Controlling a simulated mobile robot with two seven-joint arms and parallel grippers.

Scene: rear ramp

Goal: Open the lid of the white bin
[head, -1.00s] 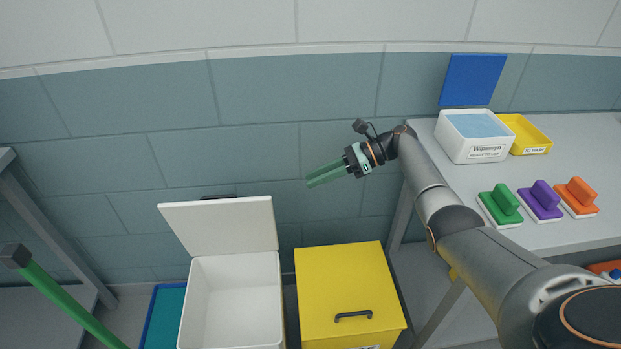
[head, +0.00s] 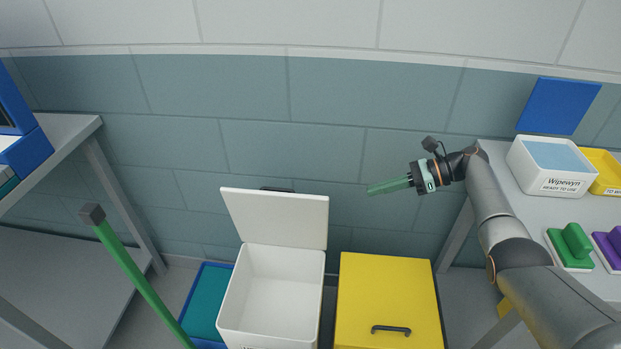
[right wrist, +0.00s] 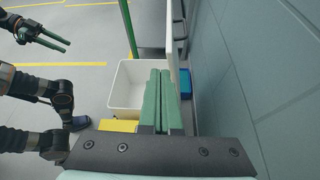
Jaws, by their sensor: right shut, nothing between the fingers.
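The white bin (head: 270,295) stands on the floor by the wall. Its lid (head: 283,217) is open, tilted up and back toward the wall, and the inside looks empty. My right gripper (head: 370,190) is shut and empty, right of the raised lid and apart from it, above the yellow bin. In the right wrist view its green fingers (right wrist: 161,75) are together in front of the white bin (right wrist: 128,85), and the lid (right wrist: 172,50) shows edge-on. My left gripper (right wrist: 68,47) shows at the upper left there, far from the bin; its finger gap is unclear.
A closed yellow bin (head: 385,290) with a dark handle is right of the white bin. A blue-rimmed teal container (head: 208,300) is on its left. A green pole (head: 140,275) rises at front left. Tables stand at both sides; the right one (head: 500,170) holds tubs and brushes.

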